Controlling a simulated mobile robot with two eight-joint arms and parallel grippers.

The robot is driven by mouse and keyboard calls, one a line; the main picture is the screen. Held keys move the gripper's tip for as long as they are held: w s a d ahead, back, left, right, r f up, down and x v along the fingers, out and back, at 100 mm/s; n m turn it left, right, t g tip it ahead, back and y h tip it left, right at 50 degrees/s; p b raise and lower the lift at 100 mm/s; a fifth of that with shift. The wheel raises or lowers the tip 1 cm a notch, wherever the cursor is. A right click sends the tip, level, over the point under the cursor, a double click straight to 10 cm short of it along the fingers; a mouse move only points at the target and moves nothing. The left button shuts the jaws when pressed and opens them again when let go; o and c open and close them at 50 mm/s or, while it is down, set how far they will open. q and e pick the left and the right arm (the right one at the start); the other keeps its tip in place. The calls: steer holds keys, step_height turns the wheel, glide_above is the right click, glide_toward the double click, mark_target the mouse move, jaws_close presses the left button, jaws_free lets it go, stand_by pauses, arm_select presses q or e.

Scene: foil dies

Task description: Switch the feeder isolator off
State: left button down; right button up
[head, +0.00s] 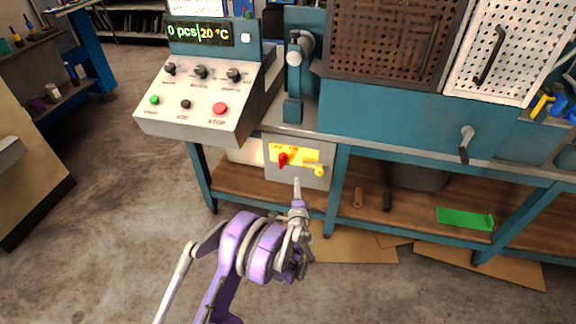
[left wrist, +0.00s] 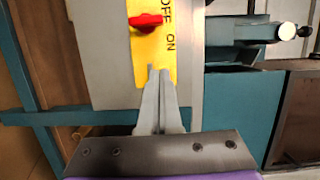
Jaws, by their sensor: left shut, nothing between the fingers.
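The feeder isolator is a grey box (head: 312,178) under the bench edge, with a yellow plate (head: 306,155) and a red handle (head: 283,160). In the left wrist view the yellow plate (left wrist: 145,66) carries the words OFF and ON, turned sideways. There the red handle (left wrist: 146,20) lies across the plate, beside OFF. My left gripper (head: 297,182) is shut and empty, in front of the box and below the handle in the head view. Its fingertips show in the left wrist view (left wrist: 160,76) over the ON end of the plate, apart from the handle. My right gripper is not in view.
A control panel (head: 185,125) with knobs and buttons juts out above and left of the box. A small yellow part (head: 320,170) is at the box's right side. A teal bench leg (head: 335,195) stands to the right. The floor (head: 120,230) at left is clear.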

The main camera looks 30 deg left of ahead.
mark_target(281, 161)
arm_select(q)
steer(key=shift+w+d+f, duration=0.1)
steer(key=shift+w+f, duration=0.05)
steer(key=shift+f, duration=0.3)
steer(key=w+a+b, duration=0.2)
steer(key=w+a, duration=0.6)
steer(key=shift+a, duration=0.25)
steer(key=shift+r, duration=0.1)
stand_by(0.3)
steer(key=shift+r, duration=0.1)
